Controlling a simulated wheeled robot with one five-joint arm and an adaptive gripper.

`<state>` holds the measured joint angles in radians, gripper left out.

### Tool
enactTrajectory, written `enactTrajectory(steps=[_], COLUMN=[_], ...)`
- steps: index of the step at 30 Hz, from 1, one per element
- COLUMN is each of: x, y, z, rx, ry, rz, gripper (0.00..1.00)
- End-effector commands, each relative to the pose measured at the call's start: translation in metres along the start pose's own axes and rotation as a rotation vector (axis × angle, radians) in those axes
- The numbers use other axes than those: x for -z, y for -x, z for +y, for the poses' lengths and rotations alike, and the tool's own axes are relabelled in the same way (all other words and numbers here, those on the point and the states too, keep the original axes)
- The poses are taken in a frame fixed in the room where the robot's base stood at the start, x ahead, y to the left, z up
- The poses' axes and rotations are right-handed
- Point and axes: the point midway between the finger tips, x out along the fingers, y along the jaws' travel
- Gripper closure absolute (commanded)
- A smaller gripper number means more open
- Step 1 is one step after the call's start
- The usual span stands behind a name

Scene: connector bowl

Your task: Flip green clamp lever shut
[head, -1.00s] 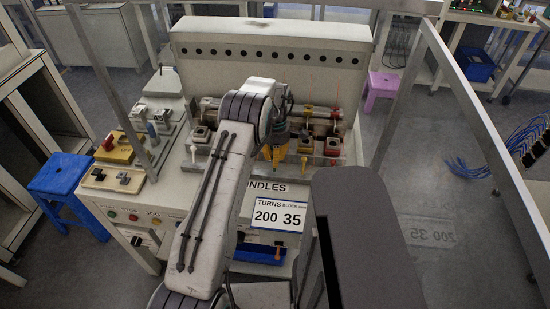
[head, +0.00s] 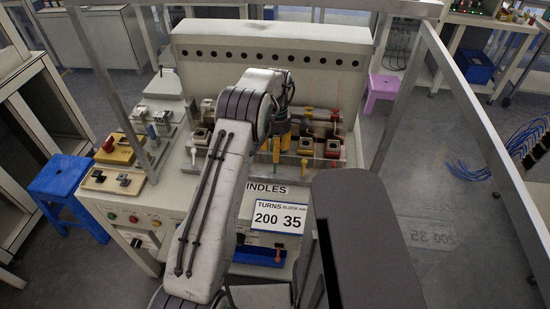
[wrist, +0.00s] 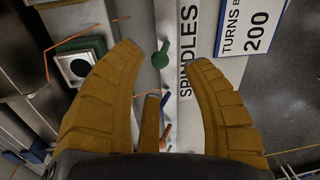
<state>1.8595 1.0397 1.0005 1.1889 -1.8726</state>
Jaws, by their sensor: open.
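The green clamp lever (wrist: 160,56) shows in the wrist view as a knob with a short stem, just beyond the gap between my fingertips. Its green clamp block (wrist: 98,46), with a pale square face and dark hole, lies to its left. My gripper (wrist: 165,60) is open, its yellow fingers on either side of the lever's line, with nothing held. In the head view my gripper (head: 277,146) hangs over the front of the clamp row, and the green lever (head: 276,155) shows small near the fingers. Contact cannot be told.
Orange (wrist: 166,132) and blue (wrist: 165,100) levers show below the green one in the wrist view. In the head view, a yellow clamp (head: 305,146) and a red clamp (head: 333,148) stand right of my gripper. The SPINDLES panel (wrist: 187,60) lies just right of the lever.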

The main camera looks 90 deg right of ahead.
Motion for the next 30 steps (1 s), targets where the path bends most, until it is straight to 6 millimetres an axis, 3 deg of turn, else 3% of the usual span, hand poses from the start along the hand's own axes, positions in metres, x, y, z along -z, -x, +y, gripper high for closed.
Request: enactTrajectory(steps=[6, 13, 29, 30], x=[0.000, 0.000, 0.000, 0.001], y=[0.037, 0.064, 0.075, 0.075], z=[0.001, 0.001, 0.000, 0.000], rx=[-0.003, -0.002, 0.001, 0.001], ry=[0.000, 0.000, 0.000, 0.001], rz=[-0.001, -0.001, 0.000, 0.000], gripper=[0.55, 0.55, 0.52, 0.56])
